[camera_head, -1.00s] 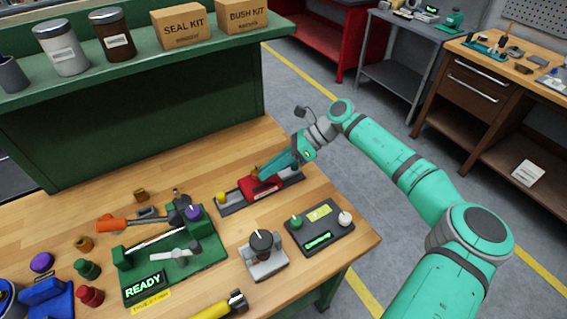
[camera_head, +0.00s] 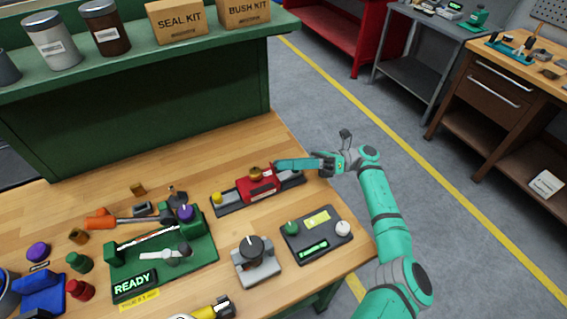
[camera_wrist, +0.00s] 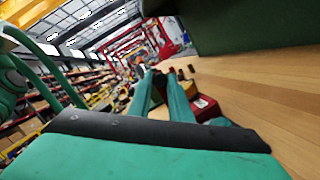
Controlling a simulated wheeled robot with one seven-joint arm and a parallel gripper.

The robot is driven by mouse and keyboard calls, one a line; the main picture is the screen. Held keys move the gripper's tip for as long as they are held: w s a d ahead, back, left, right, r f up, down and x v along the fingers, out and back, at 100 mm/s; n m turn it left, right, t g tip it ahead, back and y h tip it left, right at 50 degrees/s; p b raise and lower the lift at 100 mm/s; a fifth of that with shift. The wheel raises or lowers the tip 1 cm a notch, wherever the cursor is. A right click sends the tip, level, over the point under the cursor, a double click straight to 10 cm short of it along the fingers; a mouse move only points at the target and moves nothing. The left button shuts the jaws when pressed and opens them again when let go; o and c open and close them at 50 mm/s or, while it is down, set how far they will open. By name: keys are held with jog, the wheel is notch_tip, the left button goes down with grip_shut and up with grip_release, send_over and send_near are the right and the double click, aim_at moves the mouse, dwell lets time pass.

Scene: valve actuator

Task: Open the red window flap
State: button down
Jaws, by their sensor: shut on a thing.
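The red unit with its window flap (camera_head: 259,186) sits on a dark rail base (camera_head: 226,206) in the middle of the bench. A brass knob (camera_head: 257,173) stands on its top. My gripper (camera_head: 277,165) reaches in level from the right, its fingertips at the upper right edge of the red unit. The fingers are closed on a small part there, apparently the flap's edge; the tips hide it. In the wrist view the two teal fingers of my gripper (camera_wrist: 161,76) run forward, with the red unit (camera_wrist: 205,107) just right of them. The flap's angle is not clear.
A dark control box (camera_head: 316,235) and a grey knob unit (camera_head: 255,262) stand in front of the rail. A green fixture (camera_head: 200,252) with a READY display lies left. The green shelf (camera_head: 150,95) rises behind. Bare wood lies between shelf and rail.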

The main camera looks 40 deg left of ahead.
jog(key=shift+w+f+y, duration=0.15)
jog(key=shift+w+y, duration=0.1)
jog(key=shift+y, duration=0.15)
jog(key=shift+g, duration=0.3)
jog(key=c, duration=1.9)
grip_release()
jog(key=shift+w+d, duration=0.15)
jog(key=shift+v, duration=2.95)
jog(key=shift+w+d+f, duration=0.2)
jog(key=shift+w+d, duration=0.1)
jog(key=shift+w, duration=0.25)
